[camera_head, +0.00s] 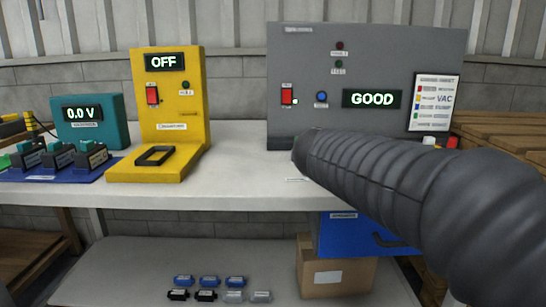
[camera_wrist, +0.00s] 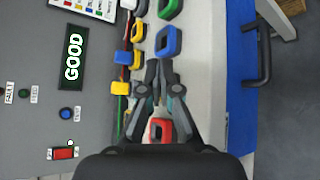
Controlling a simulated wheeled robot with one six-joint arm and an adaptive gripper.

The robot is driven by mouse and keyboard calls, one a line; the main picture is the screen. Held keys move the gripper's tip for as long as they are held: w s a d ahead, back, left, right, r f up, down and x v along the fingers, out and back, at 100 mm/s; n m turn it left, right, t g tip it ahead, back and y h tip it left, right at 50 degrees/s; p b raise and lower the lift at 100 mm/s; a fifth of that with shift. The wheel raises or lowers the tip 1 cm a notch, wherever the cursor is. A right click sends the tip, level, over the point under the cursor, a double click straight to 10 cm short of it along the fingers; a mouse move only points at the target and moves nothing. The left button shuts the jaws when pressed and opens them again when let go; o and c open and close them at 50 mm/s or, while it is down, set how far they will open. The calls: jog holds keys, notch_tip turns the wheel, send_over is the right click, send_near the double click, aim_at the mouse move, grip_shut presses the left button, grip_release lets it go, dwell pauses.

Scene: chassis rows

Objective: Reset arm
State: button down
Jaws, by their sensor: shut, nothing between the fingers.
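My arm (camera_head: 400,180), dark and ribbed, reaches in from the right in the head view and covers part of the bench and the grey panel's lower right. My gripper (camera_wrist: 160,70) shows only in the wrist view, with its two fingertips together and nothing between them. It is over the light bench top, beside the grey panel (camera_wrist: 30,60). A red ring-shaped piece (camera_wrist: 160,121) shows between the finger linkages, nearer the wrist. A blue ring-shaped piece (camera_wrist: 168,42) lies just beyond the fingertips, and a green one (camera_wrist: 175,8) farther on.
The grey panel (camera_head: 300,60) reads GOOD. The yellow stand (camera_head: 190,110) reads OFF and the teal meter (camera_head: 112,110) 0.0 V. Yellow, blue and white connectors line the panel base in the wrist view. A blue bin (camera_head: 340,232) hangs below the bench. Bench centre (camera_head: 235,170) is clear.

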jog(key=s+a+f+m+g+y, duration=0.1)
jog(key=s+a+f+m+y, duration=0.1)
jog(key=s+f, duration=0.4)
jog(key=s+a+f+m+g+y, duration=0.1)
jog(key=s+a+f+m+y, duration=0.2)
jog(key=s, duration=0.8)
jog(key=s+a+f+m+g+y, duration=0.1)
jog(key=s+a+f+m+y, duration=0.1)
jog(key=s+f+m+y, duration=0.4)
jog(key=s+f+m, duration=0.2)
jog(key=s+f, duration=0.1)
jog(key=f, duration=0.2)
jog(key=shift+a+m, duration=0.15)
jog(key=shift+m, duration=0.15)
jog(key=shift+s, duration=0.1)
dwell(0.7)
